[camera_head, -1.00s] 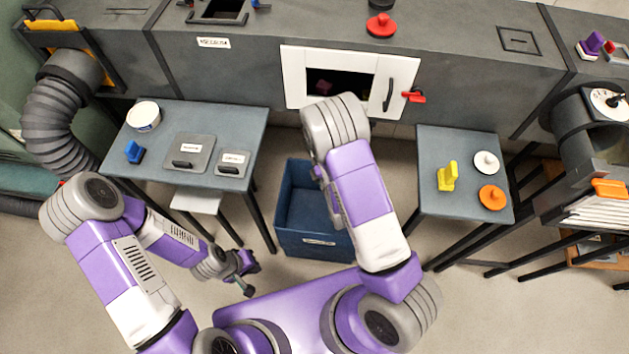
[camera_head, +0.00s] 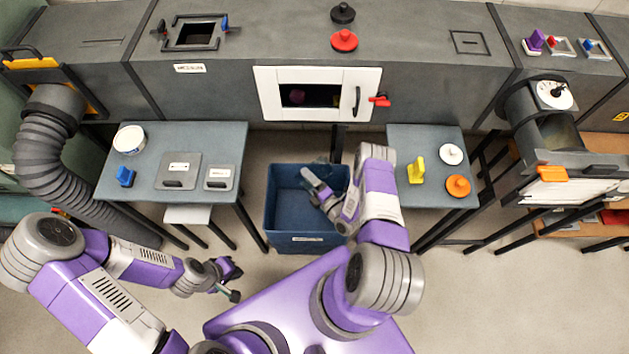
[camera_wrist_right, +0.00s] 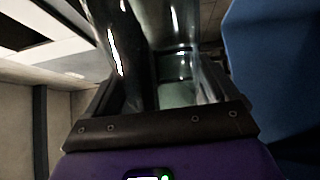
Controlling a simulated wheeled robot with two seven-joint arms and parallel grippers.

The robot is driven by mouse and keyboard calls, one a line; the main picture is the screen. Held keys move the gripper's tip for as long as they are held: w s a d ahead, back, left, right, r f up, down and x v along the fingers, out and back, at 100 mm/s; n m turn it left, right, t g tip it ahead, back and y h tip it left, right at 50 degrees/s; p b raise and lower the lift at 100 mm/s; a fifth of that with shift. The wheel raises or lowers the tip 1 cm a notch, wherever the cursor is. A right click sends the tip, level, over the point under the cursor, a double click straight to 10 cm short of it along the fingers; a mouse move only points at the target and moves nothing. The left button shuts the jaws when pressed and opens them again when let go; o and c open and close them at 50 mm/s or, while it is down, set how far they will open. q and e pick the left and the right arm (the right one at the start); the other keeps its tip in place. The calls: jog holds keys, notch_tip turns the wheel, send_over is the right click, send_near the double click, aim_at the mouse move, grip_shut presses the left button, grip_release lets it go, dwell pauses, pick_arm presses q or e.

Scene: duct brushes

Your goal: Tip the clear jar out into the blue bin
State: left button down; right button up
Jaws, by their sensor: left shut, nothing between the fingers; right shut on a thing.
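The blue bin (camera_head: 292,238) stands on the floor between the two small tables, its open top facing up. My right gripper (camera_head: 318,184) is over the bin's opening. It is shut on the clear jar, whose glassy wall (camera_wrist_right: 175,65) shows between the fingers in the right wrist view. In the head view the jar is too faint to make out well, and I cannot tell its tilt or contents. A blue surface, likely the bin (camera_wrist_right: 270,70), fills the right side of the wrist view. My left gripper (camera_head: 233,281) is shut and empty, low at left of the bin.
The left table (camera_head: 200,140) holds a white tub (camera_head: 129,139), a blue piece and two grey plates. The right table (camera_head: 430,200) holds a yellow piece (camera_head: 416,170) and two round knobs. Behind the bin, a white-framed hatch (camera_head: 268,95) stands open in the grey duct.

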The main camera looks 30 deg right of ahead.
aim_at(308, 186)
jog(key=shift+s+d+f+m+h+p, duration=0.15)
jog(key=shift+s+d+f+m+p, duration=0.15)
jog(key=shift+s, duration=0.25)
jog(key=shift+s+d+f+m+h+p, duration=0.1)
jog(key=shift+s+d+f+m+h, duration=0.15)
jog(key=shift+s+d, duration=0.2)
jog(key=shift+s+y, duration=0.1)
jog(key=shift+y, duration=0.2)
jog(key=m, duration=0.2)
jog(key=r+m, duration=0.1)
jog(key=m, duration=0.1)
jog(key=r+m, duration=0.1)
jog(key=m, duration=0.2)
jog(key=shift+a+r, duration=0.15)
jog(key=shift+a, duration=0.15)
jog(key=r+m, duration=0.1)
jog(key=m, duration=0.1)
jog(key=a+r+m, duration=0.1)
jog(key=m, duration=0.1)
jog(key=shift+s, duration=0.1)
jog(key=m, duration=0.2)
jog(key=a+r+m, duration=0.1)
jog(key=m, duration=0.1)
jog(key=r+m, duration=0.1)
jog(key=m, duration=0.1)
jog(key=shift+s+a+r, duration=0.1)
jog(key=shift+a+r, duration=0.05)
jog(key=shift+a, duration=0.05)
